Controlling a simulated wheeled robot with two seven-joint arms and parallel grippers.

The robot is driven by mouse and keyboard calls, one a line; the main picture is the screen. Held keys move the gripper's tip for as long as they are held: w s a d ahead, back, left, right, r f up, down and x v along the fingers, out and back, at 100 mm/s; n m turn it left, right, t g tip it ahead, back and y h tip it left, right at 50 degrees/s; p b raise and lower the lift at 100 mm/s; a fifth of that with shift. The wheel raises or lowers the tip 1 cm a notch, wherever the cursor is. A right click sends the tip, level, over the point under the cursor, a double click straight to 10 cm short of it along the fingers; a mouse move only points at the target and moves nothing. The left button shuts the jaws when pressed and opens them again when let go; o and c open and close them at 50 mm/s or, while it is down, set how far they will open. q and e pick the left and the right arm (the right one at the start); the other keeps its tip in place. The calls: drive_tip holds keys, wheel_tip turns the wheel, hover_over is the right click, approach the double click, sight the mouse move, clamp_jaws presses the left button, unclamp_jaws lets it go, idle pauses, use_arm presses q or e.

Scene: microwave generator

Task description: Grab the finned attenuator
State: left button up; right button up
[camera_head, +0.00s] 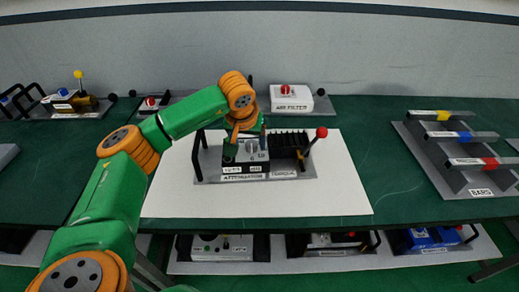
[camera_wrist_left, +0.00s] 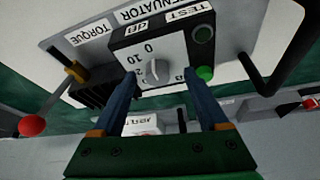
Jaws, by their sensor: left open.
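The attenuator unit is a dark box with a white dial face (camera_head: 252,150) and a grey knob, on a grey plate (camera_head: 215,172) with black handles. A black finned block (camera_head: 290,139) sits at the box's right, beside a red-tipped lever (camera_head: 321,132). My left gripper (camera_head: 248,138) is open over the box and hides part of it. In the left wrist view, its two blue fingers (camera_wrist_left: 160,78) stand apart on either side of the knob (camera_wrist_left: 157,71). The finned block (camera_wrist_left: 90,95) is left of the fingers there. Whether the fingers touch the box is unclear. My right gripper is not in view.
The plate rests on a white sheet (camera_head: 340,195) on the green table. A rack of coloured bars (camera_head: 460,155) is at the right. Several units sit on a shelf (camera_head: 280,266) below. The sheet's right side is clear.

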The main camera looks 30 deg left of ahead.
use_arm(q)
drive_tip(key=shift+w+f, duration=0.25)
drive_tip(key=shift+f, duration=0.25)
drive_tip(key=shift+w+f, duration=0.2)
drive_tip(key=shift+w, duration=0.05)
drive_tip(key=shift+s+r, duration=0.1)
clamp_jaws()
idle(0.7)
